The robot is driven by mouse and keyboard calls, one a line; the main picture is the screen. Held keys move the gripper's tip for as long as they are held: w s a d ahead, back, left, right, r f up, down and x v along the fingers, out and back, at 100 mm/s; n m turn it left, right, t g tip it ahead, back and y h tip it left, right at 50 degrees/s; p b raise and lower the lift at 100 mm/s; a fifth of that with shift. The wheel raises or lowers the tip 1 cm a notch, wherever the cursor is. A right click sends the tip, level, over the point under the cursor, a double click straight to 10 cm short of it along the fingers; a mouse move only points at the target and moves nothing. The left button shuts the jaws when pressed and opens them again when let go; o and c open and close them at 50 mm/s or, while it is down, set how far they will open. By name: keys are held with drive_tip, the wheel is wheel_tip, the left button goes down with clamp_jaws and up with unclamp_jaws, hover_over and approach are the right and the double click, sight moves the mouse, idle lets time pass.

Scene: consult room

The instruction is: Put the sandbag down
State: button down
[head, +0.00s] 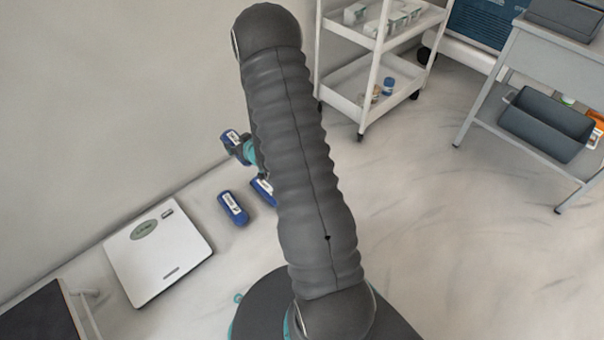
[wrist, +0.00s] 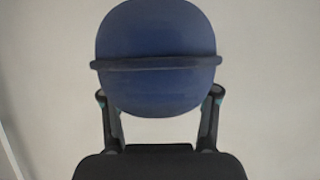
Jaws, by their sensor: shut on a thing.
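My gripper (wrist: 159,94) is shut on a blue sandbag (wrist: 157,40). In the wrist view the sandbag is rounded, with a dark band across it, and sits between the two fingers. In the head view the held sandbag (head: 231,137) shows its white label beside the wall, left of my arm. My gripper (head: 240,150) is partly hidden behind the arm there. A second blue sandbag (head: 233,208) lies on the floor. A third blue sandbag (head: 262,191) lies to its right, partly covered by my arm. The height of the held sandbag above the floor is hard to tell.
A white scale (head: 157,250) lies on the floor at the left, with a dark-topped item (head: 40,315) in the corner. A white trolley (head: 375,70) stands at the back and a grey table with a bin (head: 545,125) at the right. The floor (head: 450,230) between is clear.

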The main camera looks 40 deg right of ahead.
drive_tip(key=s+d+f, duration=0.4)
drive_tip(key=s+d, duration=0.1)
drive_tip(key=d, duration=0.4)
drive_tip(key=s+d+f, duration=0.4)
drive_tip(key=s+d, duration=0.2)
drive_tip(key=d, duration=0.3)
drive_tip(key=s+d+f, duration=0.4)
drive_tip(key=s+d, duration=0.1)
drive_tip(key=d, duration=0.4)
drive_tip(key=shift+n+y, duration=0.3)
drive_tip(key=shift+y, duration=0.1)
drive_tip(key=w+a+f, duration=0.1)
drive_tip(key=w+f, duration=0.1)
drive_tip(key=w, duration=0.1)
drive_tip(key=w+a+f+b, duration=0.1)
drive_tip(key=w+a+f, duration=0.1)
drive_tip(key=w, duration=0.2)
drive_tip(key=w+a+f+b, duration=0.1)
drive_tip(key=w+f, duration=0.1)
drive_tip(key=w, duration=0.1)
drive_tip(key=shift+w+a+f, duration=0.2)
drive_tip(key=shift+f, duration=0.2)
drive_tip(key=shift+f+b, duration=0.65)
drive_tip(key=shift+f, duration=1.35)
drive_tip(key=shift+f, duration=0.1)
drive_tip(key=shift+c, duration=1.4)
unclamp_jaws()
drive_tip(key=shift+f, duration=0.1)
